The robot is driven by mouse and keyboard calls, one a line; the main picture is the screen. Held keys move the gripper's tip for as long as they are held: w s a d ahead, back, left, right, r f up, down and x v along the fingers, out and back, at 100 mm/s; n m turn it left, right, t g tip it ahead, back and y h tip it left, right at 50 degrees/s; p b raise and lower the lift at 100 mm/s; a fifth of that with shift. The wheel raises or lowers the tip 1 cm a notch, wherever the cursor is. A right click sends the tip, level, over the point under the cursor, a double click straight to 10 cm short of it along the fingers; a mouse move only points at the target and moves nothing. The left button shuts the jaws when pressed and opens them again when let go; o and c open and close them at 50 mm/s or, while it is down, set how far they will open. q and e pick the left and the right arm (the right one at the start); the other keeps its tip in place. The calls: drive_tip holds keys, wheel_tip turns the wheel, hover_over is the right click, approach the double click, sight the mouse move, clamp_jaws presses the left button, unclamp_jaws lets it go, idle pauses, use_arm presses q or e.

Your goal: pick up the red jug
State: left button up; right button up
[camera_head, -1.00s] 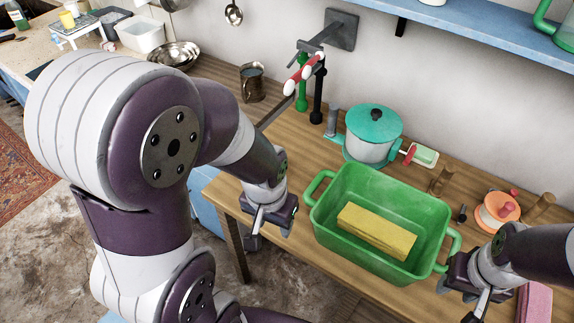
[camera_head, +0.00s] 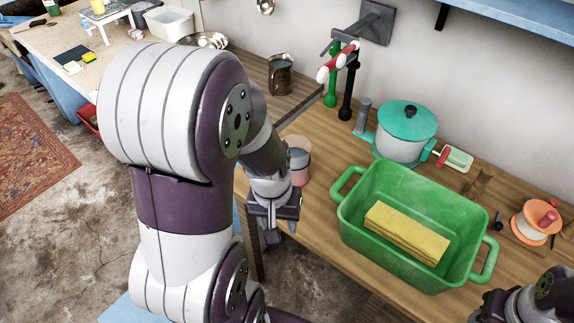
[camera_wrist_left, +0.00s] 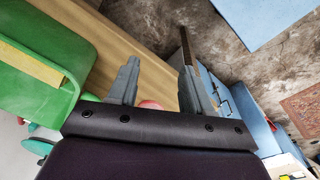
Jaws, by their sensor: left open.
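Right behind my left wrist in the head view stands a small round container (camera_head: 299,160) with a greyish inside and a reddish lower edge; it may be the red jug, but my arm hides part of it. In the left wrist view a bit of a red rounded thing (camera_wrist_left: 150,104) shows between the bases of the fingers; most of it is hidden by the gripper. My left gripper (camera_head: 275,232) is open and empty, pointing down at the table's near left edge; its two spread fingers also show in the left wrist view (camera_wrist_left: 158,65). My right gripper (camera_head: 484,305) is at the lower right.
A green tub (camera_head: 352,215) with a yellow sponge (camera_head: 408,232) stands right of my left gripper. Behind are a teal-lidded pot (camera_head: 402,140), a tap with red-and-white handles (camera_head: 338,62) and a metal mug (camera_head: 281,75). An orange spool (camera_head: 533,222) stands at right.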

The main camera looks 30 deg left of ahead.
use_arm(q)
drive_tip(key=a+f+n+t+h+b, duration=0.1)
drive_tip(key=a+f+n+h+b, duration=0.15)
drive_tip(key=f+n+b, duration=0.45)
drive_tip(key=w+a+n+t, duration=0.2)
drive_tip(key=a+n+t, duration=0.1)
drive_tip(key=n, duration=0.3)
drive_tip(key=w+a+f+n+t+y+b, duration=0.1)
drive_tip(key=w+a+n+t, duration=0.1)
drive_tip(key=n, duration=0.5)
drive_tip(key=w+a+n+t+b, duration=0.1)
drive_tip(key=w+a+n+t, duration=0.2)
drive_tip(key=w+a+n, duration=0.1)
drive_tip(key=shift+w+a+f+n+t+y, duration=0.15)
drive_tip(key=shift+a+n, duration=0.3)
drive_tip(key=shift+n, duration=0.25)
drive_tip(key=shift+w+a+f+n+t+y, duration=0.15)
drive_tip(key=shift+a+n, duration=0.25)
drive_tip(key=shift+n, duration=0.3)
drive_tip(key=w+a+r+n+t+y, duration=0.2)
drive_tip(key=w+a+r+n+t, duration=0.1)
drive_tip(key=a+r+n, duration=0.15)
drive_tip(key=shift+n, duration=0.45)
drive_tip(key=x, duration=1.2)
drive_tip(key=shift+w+a+f, duration=0.1)
drive_tip(key=shift+w+a, duration=0.15)
drive_tip(key=shift+a, duration=0.05)
drive_tip(key=shift+s, duration=0.1)
drive_tip(key=shift+c, duration=1.2)
clamp_jaws()
